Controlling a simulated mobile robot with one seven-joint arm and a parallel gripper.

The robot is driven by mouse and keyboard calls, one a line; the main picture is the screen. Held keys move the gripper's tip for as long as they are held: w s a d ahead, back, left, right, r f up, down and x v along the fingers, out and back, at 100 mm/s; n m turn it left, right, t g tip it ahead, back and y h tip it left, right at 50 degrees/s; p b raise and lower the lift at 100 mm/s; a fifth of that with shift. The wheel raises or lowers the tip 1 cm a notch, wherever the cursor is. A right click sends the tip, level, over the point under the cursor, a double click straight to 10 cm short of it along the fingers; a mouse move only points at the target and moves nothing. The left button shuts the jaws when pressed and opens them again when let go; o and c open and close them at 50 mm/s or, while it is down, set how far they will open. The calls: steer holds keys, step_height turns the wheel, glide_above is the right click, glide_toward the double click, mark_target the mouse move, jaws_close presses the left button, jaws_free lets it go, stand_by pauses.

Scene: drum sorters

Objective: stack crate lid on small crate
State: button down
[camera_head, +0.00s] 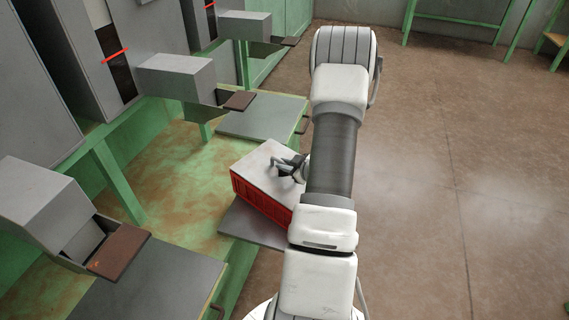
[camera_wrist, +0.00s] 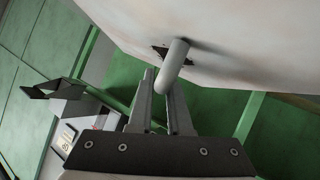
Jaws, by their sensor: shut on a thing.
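The crate lid (camera_head: 262,160) is a pale grey-white panel over the top of the small red crate (camera_head: 258,197), which stands on a grey plate at the green table's edge. The lid looks roughly lined up with the crate's top; I cannot tell whether it rests fully on it. My gripper (camera_head: 291,168) is at the lid's upper side, partly hidden by my arm. In the wrist view my gripper (camera_wrist: 162,82) is shut on the lid's grey rod-like handle (camera_wrist: 174,66). The lid (camera_wrist: 245,45) fills the upper right there; the crate does not show.
The green, rust-stained table (camera_head: 170,170) carries grey plates, one behind the crate (camera_head: 262,117) and one in front (camera_head: 150,285). Grey box-shaped chutes with brown flaps (camera_head: 120,250) jut out over it from the left. Open concrete floor (camera_head: 450,200) lies to the right.

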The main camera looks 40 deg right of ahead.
steer(key=shift+f+b, duration=0.35)
steer(key=shift+f, duration=0.05)
stand_by(0.9)
steer(key=c, duration=0.8)
jaws_free()
steer(key=shift+o, duration=0.2)
steer(key=shift+s+r, duration=0.35)
steer(key=shift+s, duration=0.05)
steer(key=p+v, duration=0.5)
steer(key=v, duration=1.1)
steer(key=shift+s, duration=0.15)
steer(key=shift+a+r, duration=0.1)
